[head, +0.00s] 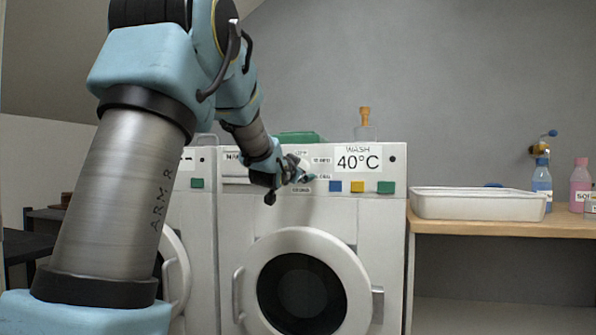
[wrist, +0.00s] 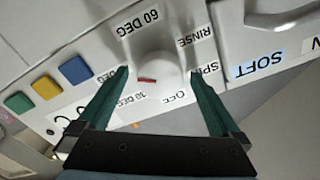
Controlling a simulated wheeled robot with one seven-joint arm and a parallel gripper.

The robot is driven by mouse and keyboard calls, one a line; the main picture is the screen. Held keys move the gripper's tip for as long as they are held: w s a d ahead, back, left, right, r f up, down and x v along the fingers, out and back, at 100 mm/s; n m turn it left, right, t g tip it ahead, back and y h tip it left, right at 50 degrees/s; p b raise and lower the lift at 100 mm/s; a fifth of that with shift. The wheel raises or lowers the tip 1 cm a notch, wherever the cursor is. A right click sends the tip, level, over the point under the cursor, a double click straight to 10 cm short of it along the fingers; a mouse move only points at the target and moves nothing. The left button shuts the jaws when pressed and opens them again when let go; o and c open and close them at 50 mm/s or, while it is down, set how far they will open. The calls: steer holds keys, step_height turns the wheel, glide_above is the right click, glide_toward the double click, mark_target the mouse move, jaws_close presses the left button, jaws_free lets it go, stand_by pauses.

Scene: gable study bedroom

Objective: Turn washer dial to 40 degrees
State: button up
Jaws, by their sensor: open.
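The washer dial (wrist: 165,60) is a white knob with a short red mark near its lower end in the wrist view. Printed labels circle it: 60 DEG, RINSE, SPIN, OFF and 30 DEG. I cannot tell which label the mark points at. My gripper (wrist: 158,75) is open, its two green fingers on either side of the dial; contact is unclear. The left finger covers the panel between 60 DEG and 30 DEG. In the head view, my gripper (head: 300,175) is at the panel of the white washer (head: 240,240), largely hiding the dial. A sign there (head: 358,159) reads WASH 40°C.
Blue (head: 335,186), yellow (head: 357,187) and green (head: 385,187) buttons sit right of the dial. A soap drawer labelled SOFT (wrist: 258,65) shows in the wrist view. A white tray (head: 478,205) and bottles stand on the wooden counter (head: 490,226) at right. A second machine stands at left.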

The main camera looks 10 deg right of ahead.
steer(key=v, duration=1)
steer(key=shift+s+b, duration=0.2)
steer(key=shift+b, duration=0.2)
steer(key=s+a+f+n+g+y, duration=0.1)
steer(key=a+f+n+g+y, duration=0.1)
steer(key=a+f, duration=0.35)
steer(key=s+a+f+n+g+y, duration=0.1)
steer(key=a+f+n+g+y, duration=0.15)
steer(key=f, duration=0.55)
steer(key=s+a+f+n+g+y, duration=0.25)
steer(key=s+a+f+g, duration=0.35)
steer(key=s+f, duration=0.45)
steer(key=s+a+f+n+g+y, duration=0.25)
steer(key=s+a+f, duration=0.45)
steer(key=s+f, duration=0.35)
step_height(320, 180, up, 23)
steer(key=n+g+p, duration=0.1)
steer(key=p, duration=2.2)
steer(key=shift+s+a+h, duration=0.15)
steer(key=shift+s+h, duration=0.05)
steer(key=shift+h, duration=0.25)
steer(key=shift+c, duration=0.2)
